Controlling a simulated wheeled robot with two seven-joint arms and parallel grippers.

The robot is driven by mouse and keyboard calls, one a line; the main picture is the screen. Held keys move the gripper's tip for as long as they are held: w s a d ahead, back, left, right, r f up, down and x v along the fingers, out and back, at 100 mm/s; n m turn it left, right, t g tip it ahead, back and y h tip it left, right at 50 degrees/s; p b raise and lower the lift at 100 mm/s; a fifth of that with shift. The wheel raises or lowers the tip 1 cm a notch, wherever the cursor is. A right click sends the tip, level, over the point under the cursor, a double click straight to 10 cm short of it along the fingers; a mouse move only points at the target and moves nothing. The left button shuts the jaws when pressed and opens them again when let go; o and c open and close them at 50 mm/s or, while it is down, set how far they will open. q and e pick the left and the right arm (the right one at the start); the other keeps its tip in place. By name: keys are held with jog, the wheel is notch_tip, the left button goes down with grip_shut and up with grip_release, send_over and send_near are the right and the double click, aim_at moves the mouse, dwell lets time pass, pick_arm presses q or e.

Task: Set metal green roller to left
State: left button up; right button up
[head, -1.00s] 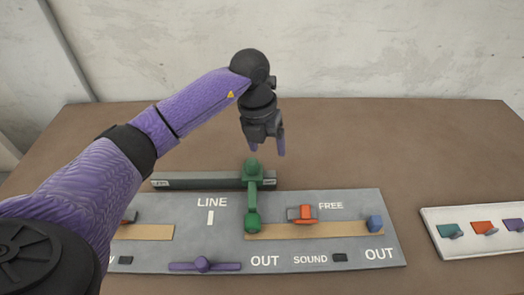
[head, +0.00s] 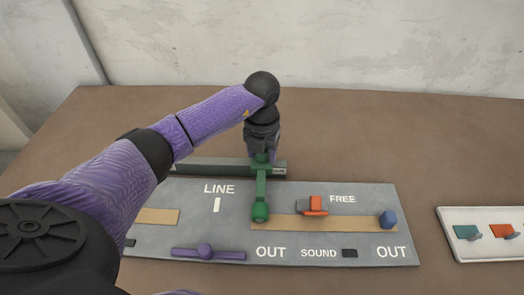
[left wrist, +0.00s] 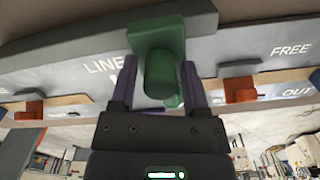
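The green roller piece (head: 261,185) is a dark green bar with a block at its far end on a grey rail (head: 205,165) and a round knob at its near end. It stands right of the LINE mark. My left gripper (head: 263,150) is lowered over the far block. In the left wrist view, its two purple fingers (left wrist: 161,72) stand on either side of the green cylinder (left wrist: 161,68). Thin gaps seem to show beside it, so the fingers look open around it. My right gripper is not in view.
The grey panel (head: 330,260) carries an orange slider (head: 314,206), a blue knob (head: 388,219) and a purple lever (head: 206,252). A white tray (head: 480,255) with coloured pieces lies at the right. The brown table behind the panel is clear.

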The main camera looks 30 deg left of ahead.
pick_arm(q)
grip_shut()
dwell(0.5)
dwell(0.3)
dwell(0.4)
